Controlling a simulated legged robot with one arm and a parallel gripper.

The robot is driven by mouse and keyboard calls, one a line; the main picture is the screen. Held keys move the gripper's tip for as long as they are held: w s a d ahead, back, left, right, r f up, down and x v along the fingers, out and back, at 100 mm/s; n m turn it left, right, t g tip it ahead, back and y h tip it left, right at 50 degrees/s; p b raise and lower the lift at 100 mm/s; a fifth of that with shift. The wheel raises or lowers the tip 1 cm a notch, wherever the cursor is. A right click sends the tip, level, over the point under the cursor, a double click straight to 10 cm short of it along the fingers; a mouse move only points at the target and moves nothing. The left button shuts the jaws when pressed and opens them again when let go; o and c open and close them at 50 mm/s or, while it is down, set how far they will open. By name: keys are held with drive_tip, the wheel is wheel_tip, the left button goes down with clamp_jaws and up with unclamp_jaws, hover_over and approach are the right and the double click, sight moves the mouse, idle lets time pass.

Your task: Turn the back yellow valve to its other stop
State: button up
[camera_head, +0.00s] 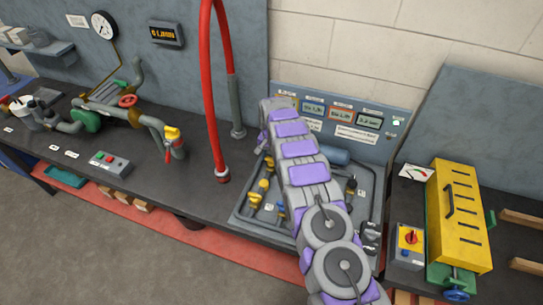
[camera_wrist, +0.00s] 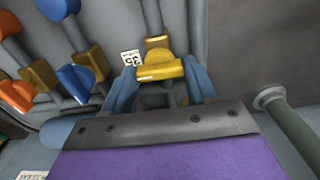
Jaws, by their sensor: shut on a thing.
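In the wrist view, a yellow valve handle (camera_wrist: 160,67) sits on a brass body with a grey pipe, beside a small white tag (camera_wrist: 130,58) that appears to read 35. My gripper (camera_wrist: 159,73) has its two blue fingers on either side of this handle and is shut on it. In the head view my arm runs over the valve panel (camera_head: 248,219), and my fingers and the held handle are hidden. Yellow valve parts (camera_head: 264,185) show left of the arm; I cannot tell which one is held.
A blue handle (camera_wrist: 80,82) and an orange handle (camera_wrist: 15,95) stand left of my gripper in the wrist view. A grey-green pipe (camera_wrist: 290,125) stands on the right. In the head view, a red hose (camera_head: 211,95) rises left of the panel, and a yellow box (camera_head: 460,215) stands right.

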sight(271, 158)
drive_tip(key=shift+a+r, duration=0.1)
drive_tip(key=o, duration=1.1)
drive_tip(key=shift+c, duration=0.2)
wheel_tip(271, 158, up, 17)
drive_tip(key=p, duration=0.1)
